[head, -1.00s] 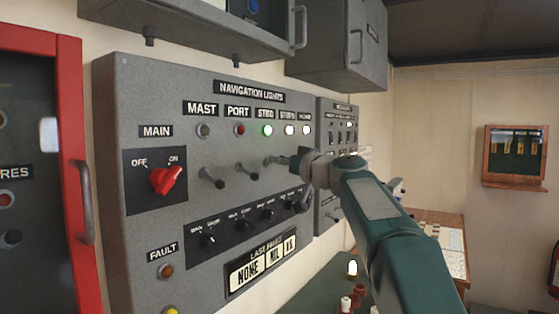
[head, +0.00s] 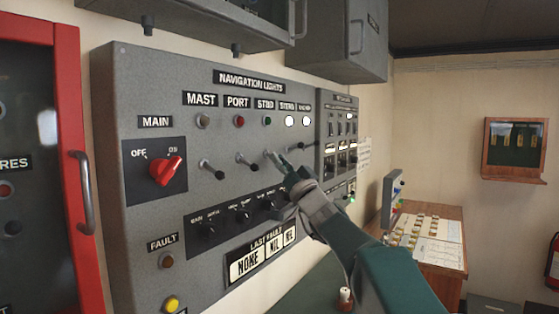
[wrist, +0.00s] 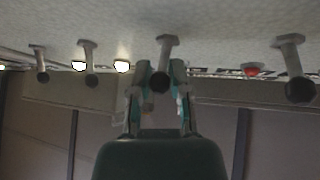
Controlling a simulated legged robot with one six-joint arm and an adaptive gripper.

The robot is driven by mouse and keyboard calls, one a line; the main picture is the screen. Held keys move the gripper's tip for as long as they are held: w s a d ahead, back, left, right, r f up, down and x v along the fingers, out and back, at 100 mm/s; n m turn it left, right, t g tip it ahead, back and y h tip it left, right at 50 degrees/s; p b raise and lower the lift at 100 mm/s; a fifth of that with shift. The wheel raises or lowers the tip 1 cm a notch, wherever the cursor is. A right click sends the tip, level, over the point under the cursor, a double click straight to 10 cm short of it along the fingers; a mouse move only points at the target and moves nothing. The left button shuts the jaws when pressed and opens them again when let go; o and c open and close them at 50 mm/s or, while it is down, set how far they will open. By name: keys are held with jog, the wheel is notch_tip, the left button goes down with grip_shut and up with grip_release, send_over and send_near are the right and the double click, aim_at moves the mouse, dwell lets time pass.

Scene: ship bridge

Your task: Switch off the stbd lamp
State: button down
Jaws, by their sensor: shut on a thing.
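The STBD lamp (head: 266,121) is a small dark green lamp, unlit, under its label on the grey navigation lights panel (head: 130,85). The STBD lever (head: 270,155) is a grey toggle below that lamp. My gripper (head: 284,165) comes from the lower right, with its fingertips at that lever. In the wrist view my gripper (wrist: 158,98) has one finger on each side of the lever (wrist: 165,60), shut on it. The lever's dark round end shows between the fingers. The wrist view does not show the STBD lamp clearly.
The MAST lever (head: 213,168) and PORT lever (head: 246,161) stand to the left. Two white lamps are lit to the right. The red MAIN switch (head: 167,170) is at left. A grey cabinet (head: 335,45) overhangs the panel. A desk (head: 447,215) stands at right.

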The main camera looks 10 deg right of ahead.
jog(key=shift+w+f+m+t, duration=0.1)
jog(key=shift+f+m+t, duration=0.2)
jog(key=shift+m+t, duration=0.15)
jog(key=c, duration=0.6)
grip_release()
jog(key=v, duration=1.2)
jog(key=shift+f, duration=0.1)
